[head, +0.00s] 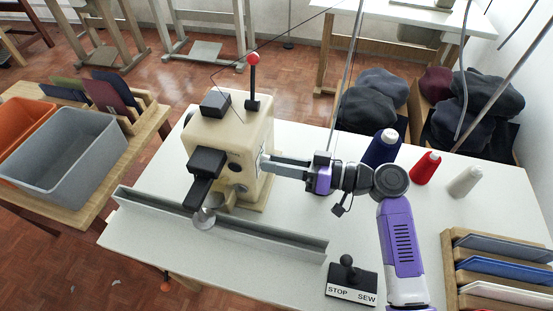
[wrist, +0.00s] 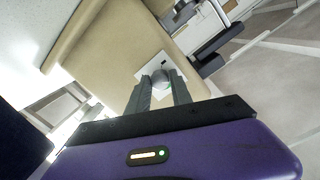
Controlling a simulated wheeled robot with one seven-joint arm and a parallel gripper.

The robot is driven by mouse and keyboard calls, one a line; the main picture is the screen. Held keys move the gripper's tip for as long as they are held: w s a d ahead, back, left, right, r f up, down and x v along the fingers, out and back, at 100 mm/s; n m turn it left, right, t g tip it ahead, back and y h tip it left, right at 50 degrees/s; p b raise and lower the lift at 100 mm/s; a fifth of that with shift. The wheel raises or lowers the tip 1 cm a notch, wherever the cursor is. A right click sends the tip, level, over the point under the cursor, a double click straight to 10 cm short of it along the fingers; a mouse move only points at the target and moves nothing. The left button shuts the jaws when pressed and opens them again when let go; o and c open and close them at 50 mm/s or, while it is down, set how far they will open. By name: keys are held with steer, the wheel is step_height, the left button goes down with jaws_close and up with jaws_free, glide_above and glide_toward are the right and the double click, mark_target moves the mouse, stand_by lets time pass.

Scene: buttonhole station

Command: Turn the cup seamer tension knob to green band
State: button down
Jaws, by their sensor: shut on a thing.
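The cup seamer (head: 228,140) is a cream machine standing on the white table. My gripper (head: 266,165) reaches its right side from the right, with the fingers level at the side face. In the wrist view my gripper (wrist: 160,88) is shut on a round grey knob (wrist: 160,78) on the cream face. The knob sits over a pale square plate (wrist: 150,62) with a dark mark above it and a little green at its lower right. The fingers and knob hide much of the plate. In the head view the knob is hidden by the fingers.
A lever with a red ball (head: 253,60) stands on the machine. A STOP/SEW switch box (head: 350,280), a grey rail (head: 220,225), and blue (head: 384,147), red (head: 425,168) and white (head: 465,181) thread cones share the table. A wooden rack (head: 495,275) is at right.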

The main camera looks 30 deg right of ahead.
steer(key=m+p, duration=0.2)
steer(key=m, duration=0.2)
steer(key=m+p, duration=0.3)
steer(key=m, duration=0.2)
steer(key=shift+d+r+g+y, duration=0.1)
steer(key=shift+g+y, duration=0.2)
steer(key=shift+m+p, duration=0.3)
steer(key=c, duration=1.1)
jaws_free()
steer(key=shift+c, duration=0.2)
steer(key=b+v, duration=0.1)
steer(key=v, duration=0.6)
steer(key=shift+s+d, duration=0.2)
steer(key=shift+d, duration=0.15)
